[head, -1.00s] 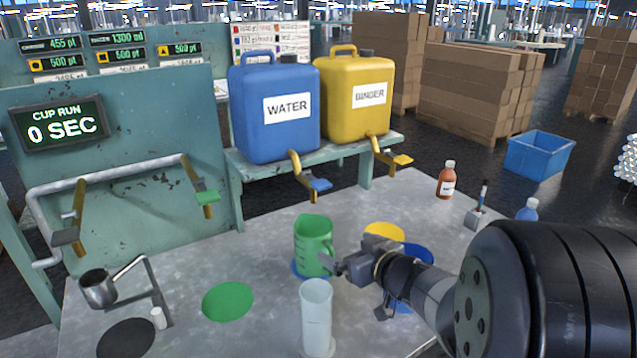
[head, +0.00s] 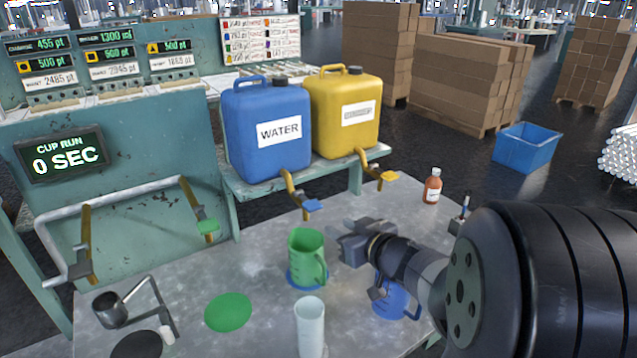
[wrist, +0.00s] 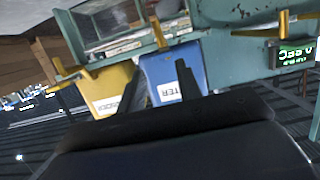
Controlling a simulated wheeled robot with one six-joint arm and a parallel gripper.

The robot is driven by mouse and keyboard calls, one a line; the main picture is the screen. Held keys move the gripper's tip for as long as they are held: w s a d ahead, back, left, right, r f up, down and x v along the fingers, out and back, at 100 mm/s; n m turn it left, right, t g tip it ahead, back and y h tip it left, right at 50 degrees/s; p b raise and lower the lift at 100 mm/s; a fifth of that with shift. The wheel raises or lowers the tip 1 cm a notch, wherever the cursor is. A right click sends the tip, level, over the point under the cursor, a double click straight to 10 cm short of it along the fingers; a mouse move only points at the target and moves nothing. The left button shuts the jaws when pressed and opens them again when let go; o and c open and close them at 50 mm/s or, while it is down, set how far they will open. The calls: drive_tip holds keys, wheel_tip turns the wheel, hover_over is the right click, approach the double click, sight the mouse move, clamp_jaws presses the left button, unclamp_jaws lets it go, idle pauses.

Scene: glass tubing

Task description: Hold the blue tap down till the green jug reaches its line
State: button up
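The blue tap (head: 313,206) is a blue lever on a brass spout, below the blue WATER container (head: 265,105). The green jug (head: 300,262) stands upright on a blue disc (head: 293,284) on the bench, below and in front of that tap in the head view. Its fill line and contents cannot be made out. My gripper (head: 340,240) is just right of the jug and lower right of the tap in the head view, not touching the tap. In the wrist view my gripper (wrist: 157,82) shows two fingers apart with nothing between them.
A yellow container (head: 345,140) with a yellow tap (head: 388,177) is right of the blue one. A clear cylinder (head: 310,330) stands in front of the jug. A blue jug (head: 392,302) is partly behind my arm. A green disc (head: 228,312) lies bare at left.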

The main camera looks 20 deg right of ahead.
wheel_tip(320, 180, up, 8)
drive_tip(key=p, duration=0.5)
drive_tip(key=shift+s+f, duration=0.15)
clamp_jaws()
approach(307, 201)
drive_tip(key=w+a+r, duration=0.1)
drive_tip(key=w+r, duration=0.3)
drive_tip(key=f, duration=0.2)
drive_tip(key=w+f, duration=0.1)
drive_tip(key=f, duration=0.1)
drive_tip(key=shift+a+f, duration=0.15)
drive_tip(key=shift+f, duration=0.15)
drive_tip(key=shift+f, duration=0.1)
